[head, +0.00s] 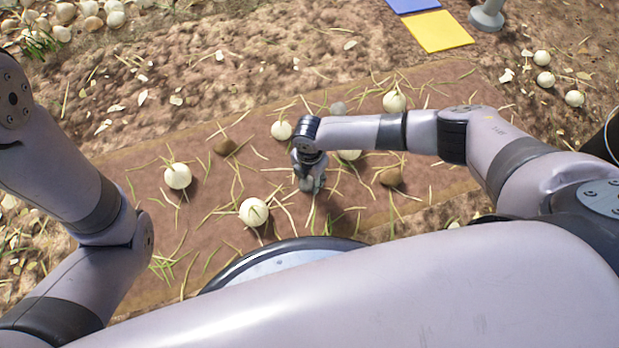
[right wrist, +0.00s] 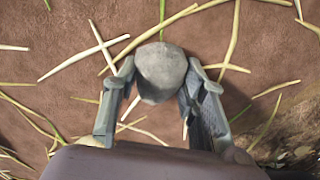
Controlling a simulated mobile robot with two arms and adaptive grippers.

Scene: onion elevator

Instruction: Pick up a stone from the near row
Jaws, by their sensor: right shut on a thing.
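A rounded grey stone (right wrist: 161,70) sits between the two fingers of my right gripper (right wrist: 164,78) in the right wrist view. The gripper is shut on it, with a finger at each side. In the head view my right gripper (head: 311,180) points down over the brown belt-like strip (head: 330,215), between the onions; whether the stone touches the strip is unclear. Other stones lie on the strip: a brown one (head: 224,147) at left, a brown one (head: 391,177) at right and a grey one (head: 338,108) behind. My left gripper is out of view.
Pale onions lie on the strip, including a near one (head: 254,212), one at left (head: 178,176) and one partly behind my right arm (head: 349,155). Thin green-yellow stalks are scattered around. A yellow panel (head: 440,31) and a blue panel (head: 413,5) lie at the back.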

